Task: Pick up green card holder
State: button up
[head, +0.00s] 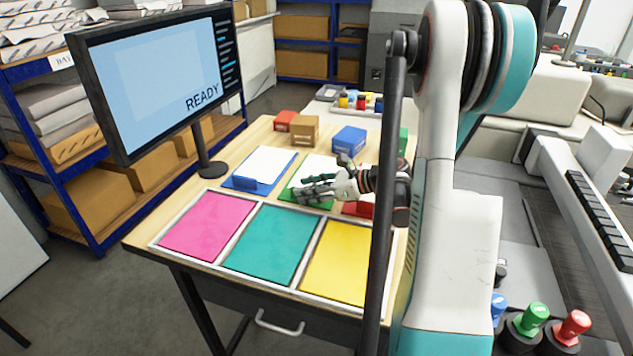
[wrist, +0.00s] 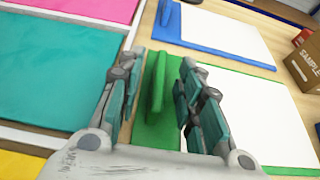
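The green card holder (wrist: 157,85) shows in the wrist view as a flat green base under a white sheet, with an upright green piece at its near end. In the head view its green edge (head: 296,183) shows beside a white sheet, partly hidden by my gripper (head: 308,192). In the wrist view my gripper (wrist: 158,88) is open, with one finger on each side of the upright green piece. Gaps show between the fingers and the piece. The piece stands on the table, not lifted.
A blue holder (head: 243,182) stands left, a red one (head: 357,208) right. Pink (head: 208,223), teal (head: 268,243) and yellow (head: 338,261) panels lie in front. Red (head: 285,120), brown (head: 304,132) and blue (head: 348,140) boxes stand behind. A monitor (head: 160,75) stands at left.

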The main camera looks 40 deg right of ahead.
jog(key=shift+c, duration=0.5)
grip_shut()
jog(key=shift+r, duration=0.1)
